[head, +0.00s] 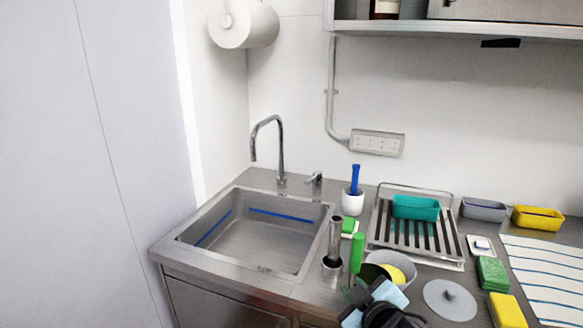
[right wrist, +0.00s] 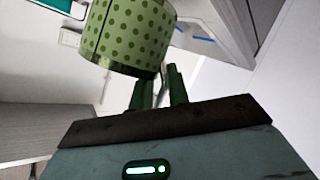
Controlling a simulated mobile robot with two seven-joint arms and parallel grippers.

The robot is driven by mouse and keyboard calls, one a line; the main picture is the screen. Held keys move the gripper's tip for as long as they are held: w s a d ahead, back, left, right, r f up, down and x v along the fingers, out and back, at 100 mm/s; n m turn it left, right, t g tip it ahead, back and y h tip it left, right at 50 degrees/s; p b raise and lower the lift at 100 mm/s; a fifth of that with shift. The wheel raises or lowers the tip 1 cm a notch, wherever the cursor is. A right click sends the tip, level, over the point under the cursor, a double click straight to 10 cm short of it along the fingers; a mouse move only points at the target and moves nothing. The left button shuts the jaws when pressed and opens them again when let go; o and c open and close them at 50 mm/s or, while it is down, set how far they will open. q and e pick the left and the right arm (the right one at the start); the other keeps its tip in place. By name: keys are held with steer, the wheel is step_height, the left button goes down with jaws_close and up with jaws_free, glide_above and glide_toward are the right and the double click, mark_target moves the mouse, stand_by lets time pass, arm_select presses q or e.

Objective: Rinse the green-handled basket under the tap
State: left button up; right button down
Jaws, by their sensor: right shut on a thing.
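A green handle (head: 357,252) stands upright above the counter's front edge, right of the sink. My right gripper (head: 358,284) is at its lower end, shut on it. In the right wrist view a green dotted cylinder (right wrist: 132,35), which looks like this handle, is in front of the finger ends (right wrist: 160,85) and hides their tips. I cannot make out the basket part. The steel tap (head: 268,140) arches over the back of the sink (head: 245,258), which looks empty. My left gripper is not in view.
A steel cylinder (head: 335,240) stands left of the handle. A grey bowl (head: 408,262) with something yellow in it is close on the right, near a round lid (head: 450,300). A drying rack (head: 415,258) holds a teal tub (head: 416,208). A wall bounds the sink's left.

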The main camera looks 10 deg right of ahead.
stand_by(0.4)
steer(key=s+a+r+n+g+y, duration=0.1)
steer(key=s+a+r+n+y, duration=0.1)
steer(key=a, duration=0.5)
steer(key=s+a+r+n+g+y, duration=0.2)
steer(key=a+r+n+y, duration=0.3)
steer(key=a+n+y, duration=0.1)
steer(key=shift+a+y, duration=0.4)
steer(key=shift+a, duration=0.45)
